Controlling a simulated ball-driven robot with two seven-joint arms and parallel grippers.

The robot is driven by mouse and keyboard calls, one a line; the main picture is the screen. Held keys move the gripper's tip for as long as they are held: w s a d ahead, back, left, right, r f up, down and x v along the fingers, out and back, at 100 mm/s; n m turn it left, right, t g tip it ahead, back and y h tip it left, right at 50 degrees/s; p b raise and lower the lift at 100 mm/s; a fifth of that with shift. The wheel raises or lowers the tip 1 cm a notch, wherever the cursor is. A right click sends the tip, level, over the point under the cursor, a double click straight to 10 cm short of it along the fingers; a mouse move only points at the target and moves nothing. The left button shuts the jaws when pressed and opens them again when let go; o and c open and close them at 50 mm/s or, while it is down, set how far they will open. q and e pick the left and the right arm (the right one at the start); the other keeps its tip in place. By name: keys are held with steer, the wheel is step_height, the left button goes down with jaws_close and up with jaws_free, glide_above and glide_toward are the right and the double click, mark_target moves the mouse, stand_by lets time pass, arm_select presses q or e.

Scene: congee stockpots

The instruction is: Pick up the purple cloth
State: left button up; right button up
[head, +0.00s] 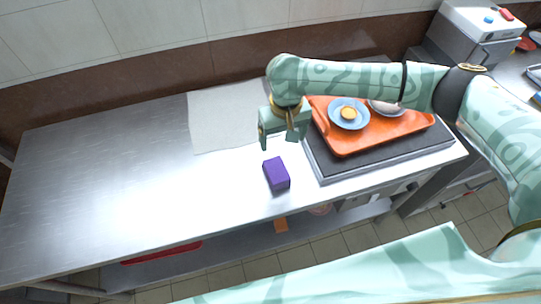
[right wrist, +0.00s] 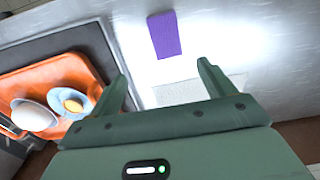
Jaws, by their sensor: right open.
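The purple cloth (head: 277,174) is a small folded block lying on the steel table, left of the dark griddle. It also shows in the right wrist view (right wrist: 165,35), beyond my fingertips. My right gripper (head: 277,143) is open and empty, above the table and a little behind the cloth, apart from it. In the right wrist view its two fingers (right wrist: 162,75) are spread with bare table between them. My left gripper is not in view.
An orange tray (head: 345,148) with a blue plate (head: 349,114) and another dish sits on the dark griddle (head: 320,165) at right. A pale sheet (head: 215,120) lies behind the cloth. The steel table (head: 100,190) is clear at left.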

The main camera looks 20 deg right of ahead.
steer(key=a+f+b, duration=0.1)
steer(key=f, duration=0.1)
steer(key=b, duration=0.2)
glide_above(276, 169)
steer(key=f, duration=0.2)
steer(key=s+f, duration=0.1)
steer(key=f, duration=0.1)
steer(key=shift+d, duration=0.3)
steer(key=f, duration=0.1)
steer(key=f+b, duration=0.1)
steer(key=f, duration=0.1)
steer(key=shift+w+a+f, duration=0.1)
steer(key=shift+w+f, duration=0.1)
steer(key=shift+w, duration=0.2)
steer(key=shift+f+b, duration=0.3)
steer(key=shift+f, duration=0.45)
steer(key=f+b, duration=0.1)
steer(key=f, duration=0.1)
steer(key=f+b, duration=0.2)
steer(key=shift+w+a+f, duration=0.15)
steer(key=shift+a+f, duration=0.05)
steer(key=shift+f, duration=0.2)
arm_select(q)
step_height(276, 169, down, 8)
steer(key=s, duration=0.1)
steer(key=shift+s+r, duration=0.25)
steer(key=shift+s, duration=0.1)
arm_select(e)
steer(key=shift+r, duration=0.1)
